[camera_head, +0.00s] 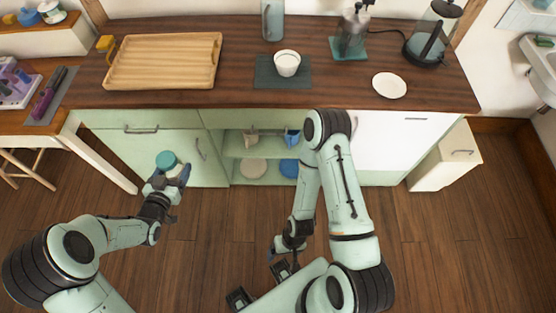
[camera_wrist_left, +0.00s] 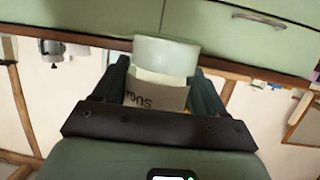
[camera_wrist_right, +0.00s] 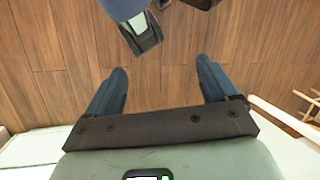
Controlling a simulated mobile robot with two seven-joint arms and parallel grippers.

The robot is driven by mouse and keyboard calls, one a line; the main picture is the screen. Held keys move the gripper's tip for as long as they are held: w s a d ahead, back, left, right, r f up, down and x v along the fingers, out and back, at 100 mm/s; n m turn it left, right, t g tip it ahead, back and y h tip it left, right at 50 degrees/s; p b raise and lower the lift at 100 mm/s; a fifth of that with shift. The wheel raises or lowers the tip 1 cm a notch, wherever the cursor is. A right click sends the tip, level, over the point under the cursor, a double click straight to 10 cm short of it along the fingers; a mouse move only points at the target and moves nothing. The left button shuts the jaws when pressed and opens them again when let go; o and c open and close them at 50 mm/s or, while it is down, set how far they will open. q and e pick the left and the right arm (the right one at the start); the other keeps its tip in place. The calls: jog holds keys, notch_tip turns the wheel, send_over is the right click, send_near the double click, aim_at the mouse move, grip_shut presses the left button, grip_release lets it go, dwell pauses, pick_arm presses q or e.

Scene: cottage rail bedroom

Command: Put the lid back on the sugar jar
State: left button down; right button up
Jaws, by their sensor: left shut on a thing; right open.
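The sugar jar (camera_wrist_left: 155,88) is cream with dark lettering, partly readable as "SUG", in the left wrist view. Its pale green lid (camera_wrist_left: 165,53) sits over the end of the jar away from my palm; I cannot tell whether it is fully seated. In the head view the lid (camera_head: 166,160) shows as a teal disc on top. My left gripper (camera_head: 168,175) is shut on the jar, holding it in the air before the cabinet's left door. My right gripper (camera_head: 273,249) is low over the floor; the right wrist view shows its fingers (camera_wrist_right: 160,82) apart and empty.
Below, an open cabinet shelf (camera_head: 236,150) holds dishes.

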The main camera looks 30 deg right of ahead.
pick_arm(q)
jog(key=s+a+n+t+y, duration=0.1)
jog(key=s+a+n+y, duration=0.2)
jog(key=a, duration=0.3)
jog(key=s+a+n+t+y, duration=0.2)
jog(key=a+n+y, duration=0.2)
jog(key=a+y, duration=0.2)
jog(key=shift+s+a+f+n, duration=0.4)
jog(key=shift+a+f, duration=0.05)
jog(key=shift+a, duration=0.2)
